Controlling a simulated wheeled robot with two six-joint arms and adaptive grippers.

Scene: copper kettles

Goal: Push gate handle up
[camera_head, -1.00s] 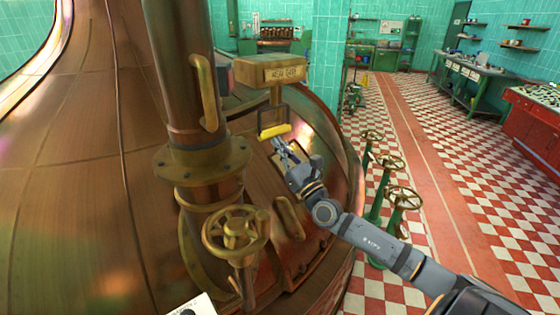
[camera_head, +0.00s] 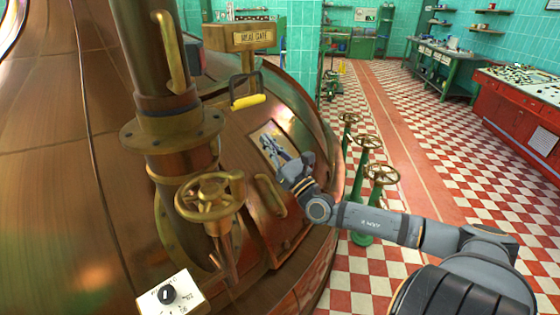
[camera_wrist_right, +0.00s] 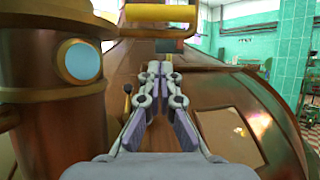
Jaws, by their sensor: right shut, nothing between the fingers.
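The gate handle is a yellow bar (camera_head: 248,101) on a dark bracket. It hangs below a brass box labelled MEAL GATE (camera_head: 252,37) on the copper kettle. In the right wrist view the yellow bar (camera_wrist_right: 160,13) crosses the top, above and beyond my fingertips. My right gripper (camera_head: 268,142) is below and right of the bar in the head view, in front of the kettle's side. In the right wrist view its fingers (camera_wrist_right: 158,66) are together and empty, with a visible gap to the bar. My left gripper is out of view.
A brass handwheel (camera_head: 210,197) and a thick vertical pipe (camera_head: 160,60) stand left of my right arm. Several green-posted valve wheels (camera_head: 367,142) stand on the checkered floor to the right. A white dial plate (camera_head: 170,295) is at the bottom.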

